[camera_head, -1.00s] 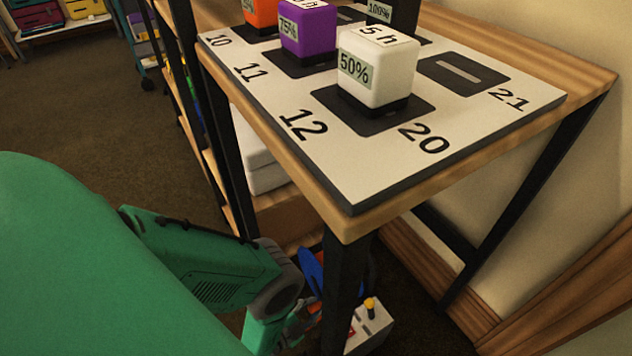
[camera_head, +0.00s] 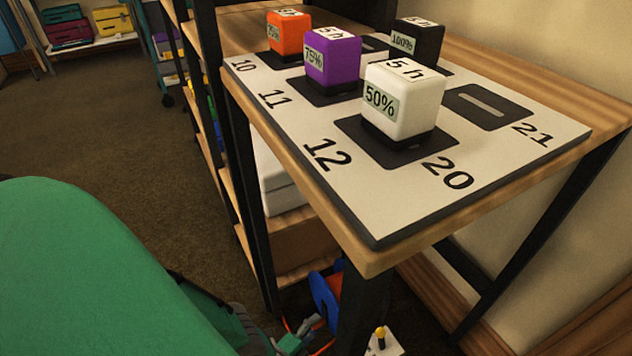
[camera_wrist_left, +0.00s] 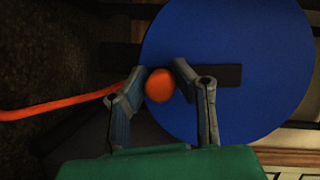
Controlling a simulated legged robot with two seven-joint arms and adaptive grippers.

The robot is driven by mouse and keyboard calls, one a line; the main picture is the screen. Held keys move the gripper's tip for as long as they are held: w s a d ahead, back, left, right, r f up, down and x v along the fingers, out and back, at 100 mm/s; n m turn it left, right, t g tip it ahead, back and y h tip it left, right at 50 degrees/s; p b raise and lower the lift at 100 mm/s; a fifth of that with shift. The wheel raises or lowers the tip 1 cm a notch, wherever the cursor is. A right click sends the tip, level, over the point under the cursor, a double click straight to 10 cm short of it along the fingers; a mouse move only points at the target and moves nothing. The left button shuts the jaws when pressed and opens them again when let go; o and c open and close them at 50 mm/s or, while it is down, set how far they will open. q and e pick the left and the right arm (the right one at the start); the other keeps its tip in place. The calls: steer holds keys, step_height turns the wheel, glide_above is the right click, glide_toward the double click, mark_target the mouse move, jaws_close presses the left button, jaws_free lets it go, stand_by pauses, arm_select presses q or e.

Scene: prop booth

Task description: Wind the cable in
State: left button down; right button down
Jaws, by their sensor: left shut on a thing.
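A cable reel shows as a large blue disc (camera_wrist_left: 255,60) in the left wrist view, with a dark crank bar (camera_wrist_left: 222,75) across it. A round orange knob (camera_wrist_left: 160,86) stands in front of the disc near one end of the bar. My left gripper (camera_wrist_left: 159,72) is shut on this knob, one finger on each side. The orange cable (camera_wrist_left: 55,107) runs off to the left. In the head view the blue reel (camera_head: 326,297) is low beside the front table leg, partly hidden by it. My right gripper is not in view.
A wooden table (camera_head: 375,262) stands above the reel, its dark front leg (camera_head: 362,315) close to it. A numbered board (camera_head: 372,215) on top bears several labelled cubes. A pale box with a yellow-topped lever (camera_head: 381,336) sits right of the leg. Open carpet (camera_head: 100,120) lies left.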

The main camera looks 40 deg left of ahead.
arm_select(q)
steer(key=shift+s+a+f, duration=0.1)
steer(key=shift+s+f, duration=0.1)
steer(key=shift+s, duration=0.15)
steer(key=c, duration=1.3)
jaws_free()
steer(key=shift+w, duration=0.1)
steer(key=shift+r, duration=0.1)
steer(key=s, duration=0.8)
steer(key=s+r, duration=0.1)
steer(key=s, duration=0.3)
steer(key=shift+d+r, duration=0.1)
steer(key=shift+d, duration=0.15)
